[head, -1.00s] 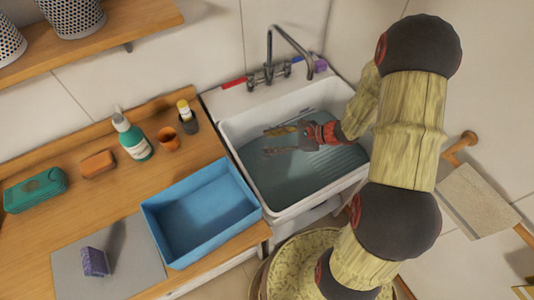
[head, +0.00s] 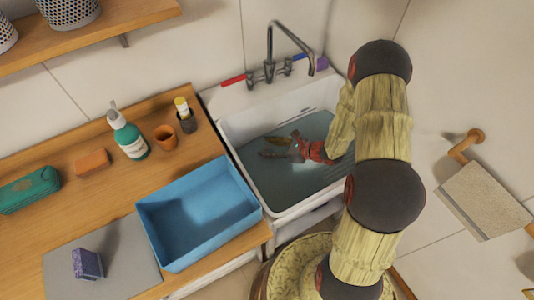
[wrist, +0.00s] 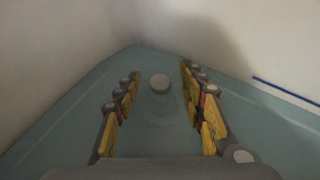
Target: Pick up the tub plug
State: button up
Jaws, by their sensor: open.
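The tub plug, a small round pale grey disc (wrist: 160,82), shows in the wrist view under the bluish water, near the back corner of the basin. My gripper (wrist: 159,88) is open, with one yellow-padded finger on each side of the plug in the picture; I cannot tell how far the tips are above it. In the head view my gripper (head: 268,147) reaches into the white sink (head: 232,130), low at the water. The plug cannot be made out in the head view.
The sink walls rise close around my gripper, and the tap (head: 270,70) stands behind. A blue bin (head: 150,225) sits left on the wooden counter, with a green-white bottle (head: 130,140), an orange cup (head: 166,137) and a purple block (head: 87,264). A towel (head: 485,200) hangs at right.

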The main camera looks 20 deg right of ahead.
jog(key=shift+w+a+f, duration=0.15)
jog(key=shift+w+a, duration=0.1)
jog(key=shift+w, duration=0.05)
jog(key=shift+c, duration=0.6)
grip_shut()
